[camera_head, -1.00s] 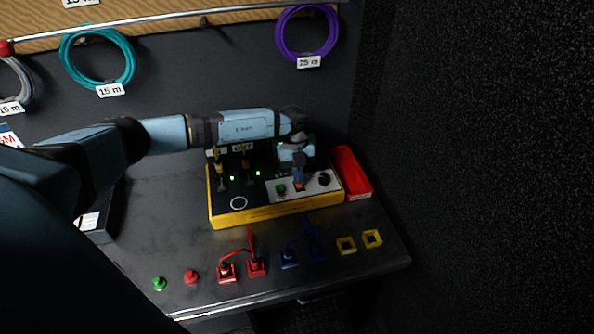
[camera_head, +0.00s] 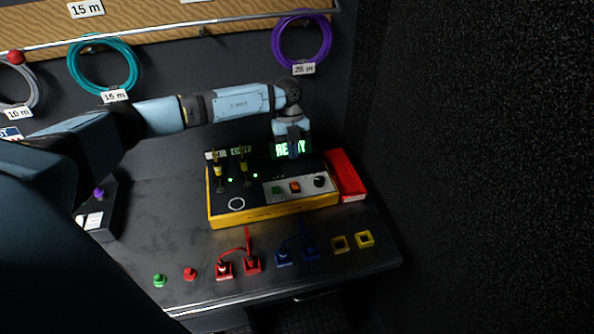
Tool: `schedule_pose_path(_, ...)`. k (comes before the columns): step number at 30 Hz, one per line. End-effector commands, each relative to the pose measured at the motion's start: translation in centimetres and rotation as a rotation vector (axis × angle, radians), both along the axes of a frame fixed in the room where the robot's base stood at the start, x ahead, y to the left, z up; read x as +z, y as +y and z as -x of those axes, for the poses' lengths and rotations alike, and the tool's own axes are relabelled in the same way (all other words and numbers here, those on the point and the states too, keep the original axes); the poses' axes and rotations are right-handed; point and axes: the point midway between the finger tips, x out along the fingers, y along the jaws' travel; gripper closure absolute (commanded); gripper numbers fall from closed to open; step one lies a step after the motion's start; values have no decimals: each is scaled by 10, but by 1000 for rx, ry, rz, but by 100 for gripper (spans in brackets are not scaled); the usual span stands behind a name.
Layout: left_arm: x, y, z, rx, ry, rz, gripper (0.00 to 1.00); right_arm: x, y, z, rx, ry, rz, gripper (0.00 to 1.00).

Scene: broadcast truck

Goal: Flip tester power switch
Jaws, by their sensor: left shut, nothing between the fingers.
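The tester (camera_head: 222,218) is a yellow-edged box with a dark top on the bench. A grey panel on its right half carries a green button (camera_head: 277,190), an orange-red switch (camera_head: 295,187) and a black knob (camera_head: 319,181). A green lit display (camera_head: 279,150) at its back reads like "READY", partly hidden by my gripper. Two green lights glow on the top. My left gripper (camera_head: 293,156) is shut and empty, pointing down above the back of the panel, apart from the switch. My right gripper is not in view.
Along the bench front are green (camera_head: 159,281) and red caps, red and blue plugs with leads, and yellow frames (camera_head: 364,239). Coiled cables (camera_head: 302,41) hang on the wall. A dark wall closes the right.

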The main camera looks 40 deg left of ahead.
Motion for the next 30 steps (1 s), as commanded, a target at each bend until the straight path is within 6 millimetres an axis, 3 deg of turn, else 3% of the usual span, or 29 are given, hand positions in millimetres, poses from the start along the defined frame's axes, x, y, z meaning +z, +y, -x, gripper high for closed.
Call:
schedule_pose_path(6,32,15,-13,2,-2,-1,100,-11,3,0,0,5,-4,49)
schedule_pose_path(10,42,19,-16,0,-1,-1,100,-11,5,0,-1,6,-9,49)
schedule_pose_path(30,44,18,-17,-3,0,6,100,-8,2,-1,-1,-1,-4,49)
